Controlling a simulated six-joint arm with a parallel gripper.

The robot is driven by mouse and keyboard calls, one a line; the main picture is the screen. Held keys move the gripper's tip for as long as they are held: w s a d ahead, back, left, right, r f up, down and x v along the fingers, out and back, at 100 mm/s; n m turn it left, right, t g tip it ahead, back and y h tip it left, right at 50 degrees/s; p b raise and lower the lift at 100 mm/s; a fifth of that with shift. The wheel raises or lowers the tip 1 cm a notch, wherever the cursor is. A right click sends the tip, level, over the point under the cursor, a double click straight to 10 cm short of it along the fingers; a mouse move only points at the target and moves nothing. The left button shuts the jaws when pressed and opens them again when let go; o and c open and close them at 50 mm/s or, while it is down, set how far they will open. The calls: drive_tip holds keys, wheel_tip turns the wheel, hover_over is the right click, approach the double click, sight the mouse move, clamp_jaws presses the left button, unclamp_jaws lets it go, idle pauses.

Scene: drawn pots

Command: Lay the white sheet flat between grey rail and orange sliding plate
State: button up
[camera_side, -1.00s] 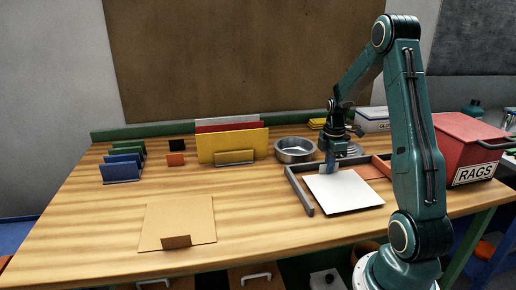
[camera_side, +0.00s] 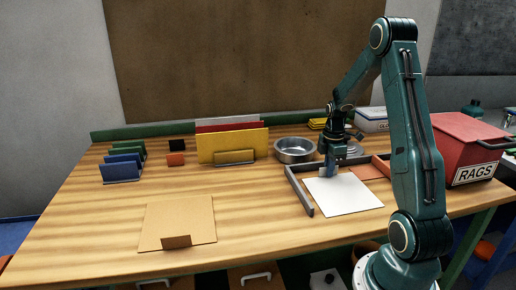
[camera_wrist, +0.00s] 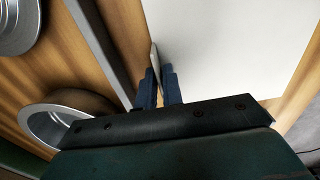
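The white sheet (camera_side: 345,196) lies flat on the bench in the side view, its left edge beside the grey rail (camera_side: 298,190). It fills the right of the wrist view (camera_wrist: 230,40). The orange plate (camera_side: 366,173) is beyond the sheet's far right side. My gripper (camera_side: 328,172) points down at the sheet's far left corner. In the wrist view its blue fingers (camera_wrist: 159,80) stand close together on either side of a thin, pale upright piece (camera_wrist: 154,56). Whether both fingers press on it is unclear.
A round metal pan (camera_side: 295,150) stands just behind the rail. A red RAGS box (camera_side: 468,148) is at the right. Upright coloured sheets (camera_side: 232,146) stand at the back. A tan board (camera_side: 178,220) lies front left, with free bench between it and the rail.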

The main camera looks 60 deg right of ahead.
drive_tip(key=o, duration=0.3)
drive_tip(key=shift+o, duration=0.2)
drive_tip(key=shift+r, duration=0.1)
wheel_tip(320, 180, up, 14)
drive_tip(key=shift+f, duration=0.2)
idle(0.3)
